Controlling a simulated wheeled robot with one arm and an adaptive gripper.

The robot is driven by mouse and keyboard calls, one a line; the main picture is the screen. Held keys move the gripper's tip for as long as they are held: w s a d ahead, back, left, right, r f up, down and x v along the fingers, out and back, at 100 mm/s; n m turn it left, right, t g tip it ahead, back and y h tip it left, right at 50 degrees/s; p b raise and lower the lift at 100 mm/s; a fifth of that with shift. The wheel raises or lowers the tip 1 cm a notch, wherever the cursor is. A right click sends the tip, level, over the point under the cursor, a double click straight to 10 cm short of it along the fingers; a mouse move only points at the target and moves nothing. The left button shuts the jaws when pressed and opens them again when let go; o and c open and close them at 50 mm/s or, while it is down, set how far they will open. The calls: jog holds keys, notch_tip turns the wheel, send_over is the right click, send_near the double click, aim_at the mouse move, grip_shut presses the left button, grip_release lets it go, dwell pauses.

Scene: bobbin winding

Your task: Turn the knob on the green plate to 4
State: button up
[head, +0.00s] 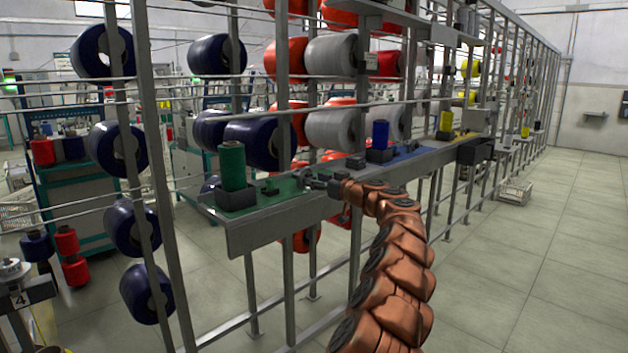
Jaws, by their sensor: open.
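The green plate (284,192) lies on the left end of the long metal shelf in the head view. A green bobbin (232,166) stands upright in a dark holder on its left part. A small dark knob (270,188) sits on the plate just right of the holder; its pointer and any numbers are too small to read. My gripper (308,180) is over the right part of the plate, to the right of the knob and apart from it. It is open, with nothing seen between its fingers. My copper-coloured arm comes up from the bottom right.
To the right on the shelf are a blue plate (408,155) with a blue bobbin (380,135) and a yellow plate with a yellow bobbin (446,121). Metal posts and large yarn spools (262,141) stand behind.

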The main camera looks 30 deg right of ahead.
jog(key=shift+w+a, duration=0.15)
jog(key=shift+w, duration=0.3)
jog(key=shift+c, duration=0.4)
grip_shut()
